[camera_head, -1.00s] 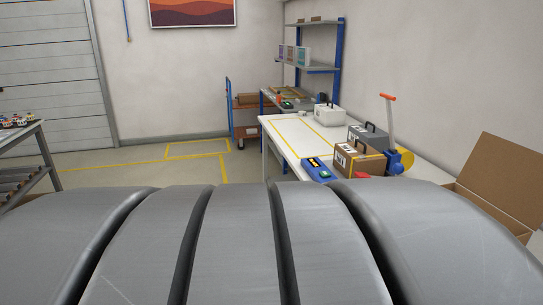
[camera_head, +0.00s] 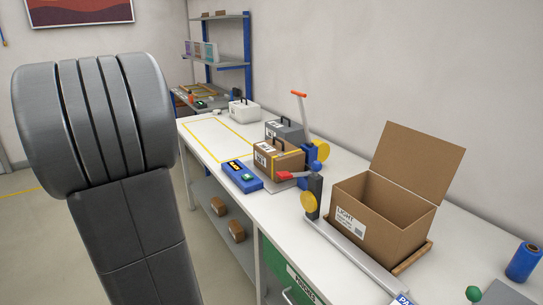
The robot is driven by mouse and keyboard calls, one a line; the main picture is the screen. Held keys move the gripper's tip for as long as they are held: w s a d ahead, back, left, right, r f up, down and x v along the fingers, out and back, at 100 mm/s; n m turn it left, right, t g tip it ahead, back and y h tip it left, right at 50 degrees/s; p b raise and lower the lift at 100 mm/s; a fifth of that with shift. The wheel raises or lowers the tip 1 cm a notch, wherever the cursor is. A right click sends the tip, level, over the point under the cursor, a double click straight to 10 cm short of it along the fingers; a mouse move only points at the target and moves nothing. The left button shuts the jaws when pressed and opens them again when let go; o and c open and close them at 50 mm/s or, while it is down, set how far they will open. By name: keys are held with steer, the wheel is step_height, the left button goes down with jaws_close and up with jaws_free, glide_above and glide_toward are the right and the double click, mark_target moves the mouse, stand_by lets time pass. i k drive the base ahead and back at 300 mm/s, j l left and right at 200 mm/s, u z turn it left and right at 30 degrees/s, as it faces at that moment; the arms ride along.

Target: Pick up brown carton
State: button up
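A brown carton (camera_head: 292,160) with a dark top handle, a white label and a yellow strap stands upright on the white workbench (camera_head: 222,150), beside a blue device with a display (camera_head: 242,176). A red part of a clamp-like tool (camera_head: 311,154) lies in front of its lower right. A larger brown box (camera_head: 378,226) labelled "LIGHT" stands open on the bench further right. Two small brown cartons lie on the lower shelf, one at the front (camera_head: 236,231) and one behind it (camera_head: 218,206). My gripper is out of view; only my grey arm shows at left.
A grey case (camera_head: 285,131) stands close behind the strapped carton, and a white case (camera_head: 244,111) is further back. A blue roll (camera_head: 524,262) is at far right.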

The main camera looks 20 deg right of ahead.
mark_target(276, 154)
steer(key=i, duration=1.6)
steer(key=i+j+z, duration=0.15)
steer(key=i, duration=0.3)
steer(key=i+z, duration=0.2)
steer(key=i, duration=0.25)
steer(key=i+j+z, duration=0.15)
steer(key=i, duration=0.25)
steer(key=j+z, duration=0.1)
steer(key=z, duration=2.9)
